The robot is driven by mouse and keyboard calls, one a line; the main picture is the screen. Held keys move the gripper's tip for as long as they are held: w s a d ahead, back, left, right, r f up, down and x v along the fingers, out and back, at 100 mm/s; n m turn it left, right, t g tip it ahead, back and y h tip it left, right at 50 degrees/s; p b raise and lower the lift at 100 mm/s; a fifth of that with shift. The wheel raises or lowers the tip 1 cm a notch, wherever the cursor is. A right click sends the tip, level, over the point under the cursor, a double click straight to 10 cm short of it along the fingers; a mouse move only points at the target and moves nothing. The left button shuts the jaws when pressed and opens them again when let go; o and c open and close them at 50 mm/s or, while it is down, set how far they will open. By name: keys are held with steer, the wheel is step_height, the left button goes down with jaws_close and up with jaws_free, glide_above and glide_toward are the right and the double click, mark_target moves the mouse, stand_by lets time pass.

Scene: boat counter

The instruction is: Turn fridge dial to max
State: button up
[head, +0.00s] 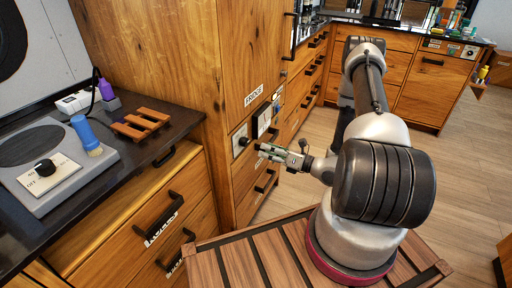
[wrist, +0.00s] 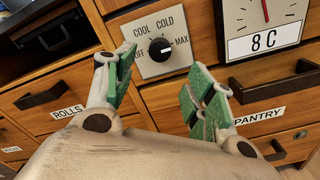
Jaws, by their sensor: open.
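The fridge dial is a black round knob (wrist: 160,50) on a pale plate (wrist: 148,28) marked OFF, COOL, COLD and MAX in the wrist view. Its white pointer mark lies on the knob's right side, roughly toward the MAX side. In the head view the knob (head: 243,141) shows small on the wooden front below the FRIDGE label (head: 254,95). My gripper (wrist: 157,82) is open with green-padded fingers, one to each side below the dial. Nothing is between the fingers, and no contact with the knob is visible. In the head view my gripper (head: 266,153) is just right of the dial plate.
A gauge with an "8 C" display (wrist: 264,42) sits right of the dial. Drawer handles (wrist: 55,92) stick out below, by the ROLLS and PANTRY labels. Floor at right is clear.

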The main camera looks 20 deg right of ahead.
steer(key=shift+v, duration=1.5)
